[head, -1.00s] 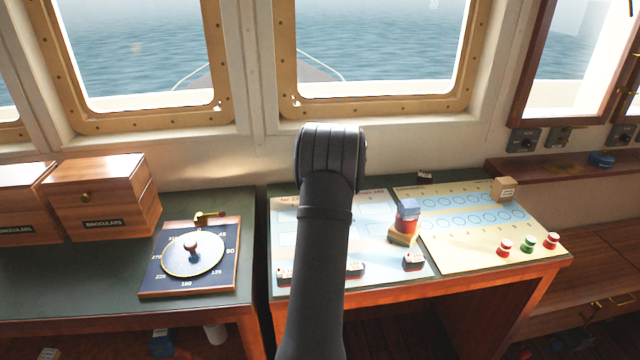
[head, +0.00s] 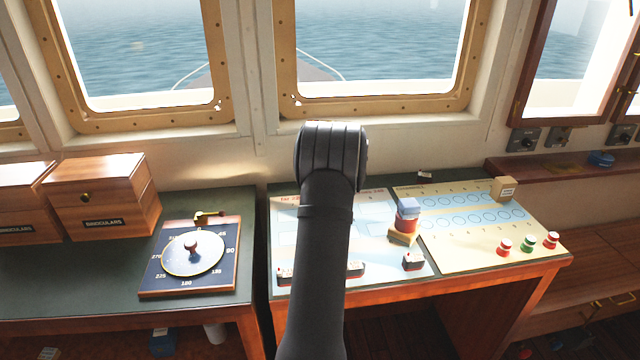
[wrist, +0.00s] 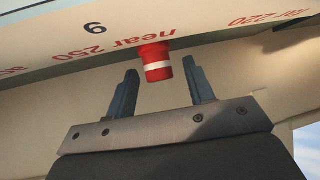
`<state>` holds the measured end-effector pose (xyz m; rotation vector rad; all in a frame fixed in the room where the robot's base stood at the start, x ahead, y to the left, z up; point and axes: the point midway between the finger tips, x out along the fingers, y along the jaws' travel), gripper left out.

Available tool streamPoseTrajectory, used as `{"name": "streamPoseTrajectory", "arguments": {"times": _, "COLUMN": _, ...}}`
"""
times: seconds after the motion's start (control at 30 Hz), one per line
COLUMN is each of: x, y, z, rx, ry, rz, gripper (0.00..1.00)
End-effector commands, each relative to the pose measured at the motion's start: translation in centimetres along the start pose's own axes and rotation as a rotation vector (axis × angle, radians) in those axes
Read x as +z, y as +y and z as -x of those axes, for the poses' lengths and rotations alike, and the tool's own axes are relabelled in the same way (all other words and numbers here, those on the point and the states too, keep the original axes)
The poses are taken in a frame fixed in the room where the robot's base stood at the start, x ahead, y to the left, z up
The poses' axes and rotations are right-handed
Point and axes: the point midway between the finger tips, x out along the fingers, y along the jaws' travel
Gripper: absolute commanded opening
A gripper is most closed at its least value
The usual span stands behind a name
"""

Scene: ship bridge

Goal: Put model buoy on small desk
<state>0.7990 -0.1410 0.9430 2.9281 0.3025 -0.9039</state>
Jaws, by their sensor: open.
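In the wrist view, a small red buoy (wrist: 155,62) with a white band stands by the "near 250" lettering. It appears upside down there, just beyond and between the fingertips. My gripper (wrist: 160,85) is open, its two dark blue fingers on either side with gaps, and nothing is held. In the head view my arm hides the gripper and this buoy. Similar small red and green buoys (head: 528,244) stand on the right chart (head: 470,250). I cannot tell which surface is the small desk; a dark-topped desk (head: 60,285) stands at left.
A red-and-white piece (head: 406,222) with a blue top stands on a yellowish block. Small ship models (head: 413,261) line the left chart's front edge. A compass board (head: 165,272) and binocular boxes (head: 100,197) sit on the left desk. A small carton (head: 503,189) stands at right.

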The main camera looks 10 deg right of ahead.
Motion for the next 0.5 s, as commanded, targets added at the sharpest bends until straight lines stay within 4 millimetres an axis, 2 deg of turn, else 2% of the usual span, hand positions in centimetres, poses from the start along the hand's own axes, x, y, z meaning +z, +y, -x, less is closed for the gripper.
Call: {"name": "streamPoseTrajectory", "arguments": {"times": 0.5, "x": -0.1, "y": 0.0, "z": 9.1, "rx": 0.001, "ry": 0.001, "rz": 0.0, "gripper": 0.49}}
